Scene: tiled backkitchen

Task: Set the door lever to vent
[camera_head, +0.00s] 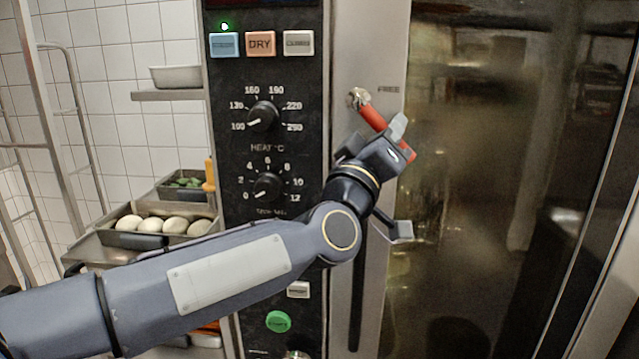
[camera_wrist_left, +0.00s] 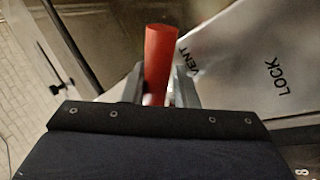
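The red door lever (camera_head: 369,113) is mounted by a metal pivot on the oven's pale door-side strip. It slants down to the right in the head view, its end over the edge of the glass door. My left gripper (camera_head: 397,144) is at the lever's outer part, one finger on each side. In the left wrist view the red lever (camera_wrist_left: 158,62) stands between the two fingers (camera_wrist_left: 158,88), which look closed against it. A VENT label (camera_wrist_left: 194,64) is just right of the lever, with a LOCK label (camera_wrist_left: 279,77) farther right. My right gripper is not in view.
The oven's control panel (camera_head: 230,150) with knobs and buttons is left of the lever. The dark glass door (camera_head: 500,130) fills the right. A tray of pale round items (camera_head: 160,240) and a shelf with a pan (camera_head: 178,76) stand at the left.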

